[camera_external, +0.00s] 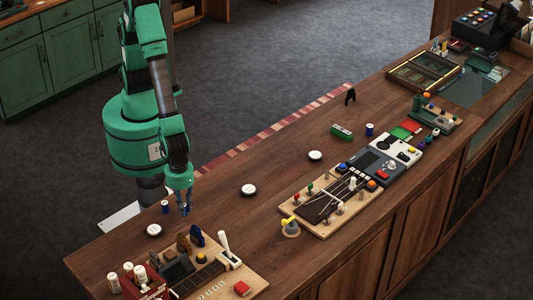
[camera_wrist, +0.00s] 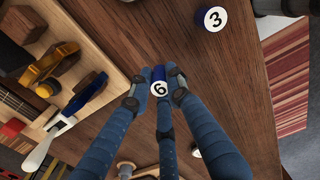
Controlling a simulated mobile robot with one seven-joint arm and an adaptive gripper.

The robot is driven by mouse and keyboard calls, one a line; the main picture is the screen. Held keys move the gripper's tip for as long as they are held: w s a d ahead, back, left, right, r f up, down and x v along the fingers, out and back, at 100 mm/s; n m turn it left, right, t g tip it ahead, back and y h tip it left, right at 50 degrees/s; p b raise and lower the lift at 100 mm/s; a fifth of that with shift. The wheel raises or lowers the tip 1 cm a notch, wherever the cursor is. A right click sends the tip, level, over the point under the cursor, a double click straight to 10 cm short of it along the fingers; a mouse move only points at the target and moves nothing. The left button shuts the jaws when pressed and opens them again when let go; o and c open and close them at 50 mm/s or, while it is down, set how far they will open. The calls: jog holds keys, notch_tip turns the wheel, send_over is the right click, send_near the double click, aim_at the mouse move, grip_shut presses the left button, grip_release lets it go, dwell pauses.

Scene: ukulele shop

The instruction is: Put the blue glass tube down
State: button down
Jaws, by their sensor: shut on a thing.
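The blue glass tube (camera_wrist: 158,73) shows as a short dark blue piece between my fingertips in the wrist view, with a white round face marked 6 at its near end. My gripper (camera_wrist: 159,84) is shut on it, and the blue fingers hide part of it. In the external view my gripper (camera_external: 184,209) points down low over the left end of the wooden counter (camera_external: 220,222). The tube is too small there to make out in the fingers.
A small blue cylinder (camera_external: 165,207) stands left of my gripper. White discs (camera_external: 154,230) (camera_external: 248,190) lie on either side. A tool board (camera_external: 245,279) is on the near side.

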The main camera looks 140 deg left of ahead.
jog(key=shift+w+d, duration=0.1)
jog(key=shift+w, duration=0.25)
jog(key=shift+f, duration=0.1)
jog(key=shift+f, duration=1.7)
jog(key=shift+f, duration=0.1)
jog(key=c, duration=1.6)
grip_release()
jog(key=shift+c, duration=0.2)
notch_tip(320, 180, up, 12)
jog(key=shift+r, duration=0.15)
